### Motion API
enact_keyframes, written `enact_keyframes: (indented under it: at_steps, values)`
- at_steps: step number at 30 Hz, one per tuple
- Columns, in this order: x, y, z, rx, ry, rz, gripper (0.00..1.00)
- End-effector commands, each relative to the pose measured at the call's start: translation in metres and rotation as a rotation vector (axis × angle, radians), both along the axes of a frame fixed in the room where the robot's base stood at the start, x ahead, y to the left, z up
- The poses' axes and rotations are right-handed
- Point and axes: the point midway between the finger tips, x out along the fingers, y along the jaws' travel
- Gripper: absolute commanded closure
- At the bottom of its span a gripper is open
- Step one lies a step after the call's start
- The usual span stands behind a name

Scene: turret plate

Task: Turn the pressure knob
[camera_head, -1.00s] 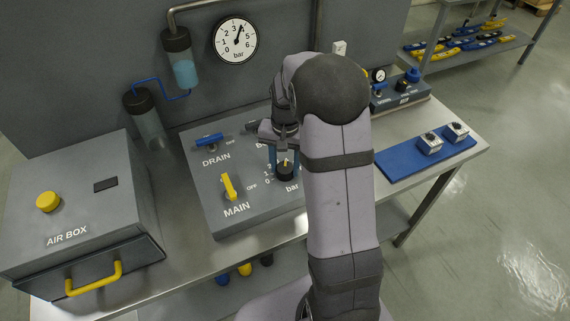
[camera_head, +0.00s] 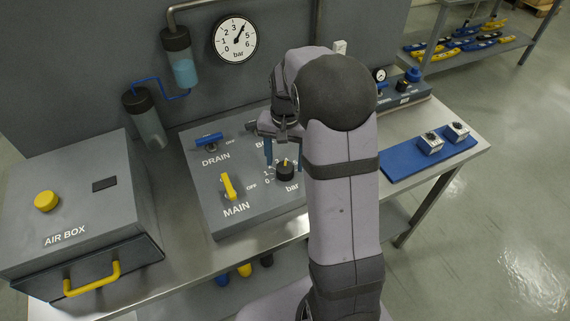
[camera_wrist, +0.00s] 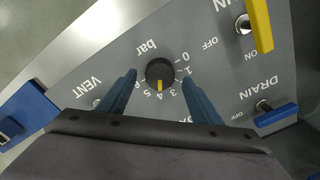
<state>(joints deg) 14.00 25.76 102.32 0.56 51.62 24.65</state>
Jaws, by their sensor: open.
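The pressure knob (camera_wrist: 160,70) is a round black knob with a yellow pointer on the grey panel (camera_wrist: 215,75). In the wrist view its pointer is directed at about the 4 on its bar scale. In the head view, the knob (camera_head: 286,171) stands clear below the fingers. My gripper (camera_head: 283,155) is open above the knob. In the wrist view, my gripper's blue fingers (camera_wrist: 159,76) lie on both sides of the knob with gaps. The round pressure gauge (camera_head: 235,39) on the back wall has its needle up and right, between 3 and 4.
The yellow MAIN handle (camera_head: 228,186) and blue DRAIN handle (camera_head: 208,140) are left of the knob. The AIR BOX (camera_head: 80,200) stands far left, and a blue mat (camera_head: 405,164) lies right.

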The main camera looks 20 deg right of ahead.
Motion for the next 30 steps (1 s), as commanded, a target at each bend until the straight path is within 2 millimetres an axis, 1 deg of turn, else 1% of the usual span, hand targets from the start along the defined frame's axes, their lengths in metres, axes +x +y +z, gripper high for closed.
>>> enact_keyframes:
  at_steps: [6,12,16,27,30]
  values:
    - [0.001,-0.001,0.03,-0.002,-0.006,0.0,0.41]
    - [0.001,-0.001,0.047,-0.002,-0.004,0.0,0.41]
    - [0.0,-0.001,0.051,0.0,-0.002,0.0,0.41]
    - [0.0,-0.001,0.051,-0.001,-0.002,0.0,0.41]
    - [-0.004,0.003,0.05,0.0,0.0,0.013,0.41]
